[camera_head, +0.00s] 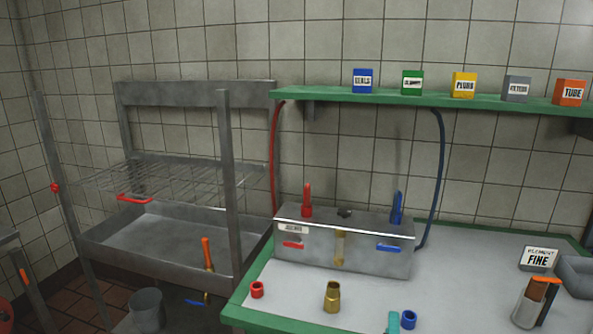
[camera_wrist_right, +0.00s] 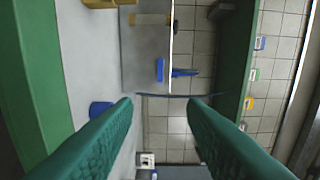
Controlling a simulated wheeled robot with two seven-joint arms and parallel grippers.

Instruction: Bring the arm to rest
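My right gripper shows in the right wrist view (camera_wrist_right: 160,103) as two teal ridged fingers set wide apart, with nothing between the tips. In the head view only a teal fingertip (camera_head: 393,322) shows at the bottom edge, beside a blue ring (camera_head: 408,319) on the bench. The ring also shows in the wrist view (camera_wrist_right: 100,108), partly behind one finger. The rest of my right arm is out of the head view. My left gripper is in neither view.
The bench (camera_head: 290,302) holds a metal box (camera_head: 345,258) with red and blue levers, a brass fitting (camera_head: 332,297), a red ring (camera_head: 257,289) and a grey holder (camera_head: 527,312). A green shelf (camera_head: 330,97) with labelled boxes hangs above. A sink (camera_head: 160,240) stands left.

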